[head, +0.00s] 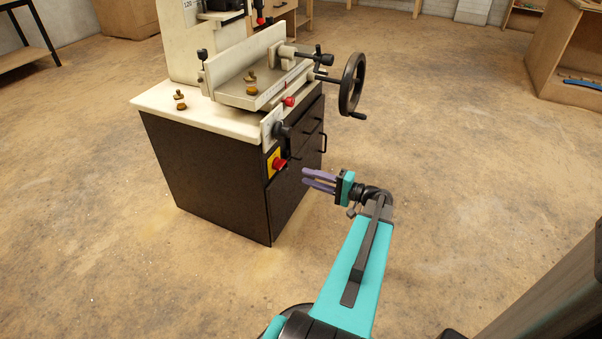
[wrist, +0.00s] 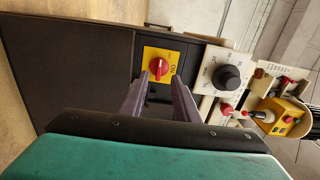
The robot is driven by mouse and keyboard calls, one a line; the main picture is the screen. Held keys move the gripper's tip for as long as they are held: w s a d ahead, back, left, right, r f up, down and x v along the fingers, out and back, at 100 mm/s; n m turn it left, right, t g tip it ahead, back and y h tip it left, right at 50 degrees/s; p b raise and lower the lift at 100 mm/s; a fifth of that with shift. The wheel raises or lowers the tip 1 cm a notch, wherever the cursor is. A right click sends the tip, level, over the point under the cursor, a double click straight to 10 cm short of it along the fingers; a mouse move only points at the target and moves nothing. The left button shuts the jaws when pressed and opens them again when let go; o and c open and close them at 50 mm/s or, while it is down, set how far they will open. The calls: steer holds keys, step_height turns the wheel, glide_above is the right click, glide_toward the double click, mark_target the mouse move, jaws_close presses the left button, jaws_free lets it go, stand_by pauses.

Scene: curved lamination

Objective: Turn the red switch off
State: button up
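The red switch (head: 279,164) is a red knob on a yellow plate on the dark cabinet of a machine, near its front corner. In the wrist view the red switch (wrist: 159,67) sits on its yellow plate just beyond the fingertips, roughly centred between them. My gripper (head: 304,178) is to the right of the switch in the head view, with its purple fingers pointing at it. In the wrist view my gripper (wrist: 161,78) has its two fingers apart, with nothing between them. Whether a fingertip touches the switch is hard to tell, but a gap shows in the head view.
The machine's pale table (head: 200,115) stands above the cabinet, with a black handwheel (head: 352,84) jutting right. A black knob (wrist: 228,77) on a pale panel is near the switch. Drawer handles (head: 312,140) stick out beside it. Open floor lies right of the machine.

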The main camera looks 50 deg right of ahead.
steer(key=shift+p+v, duration=0.4)
steer(key=shift+v, duration=1.75)
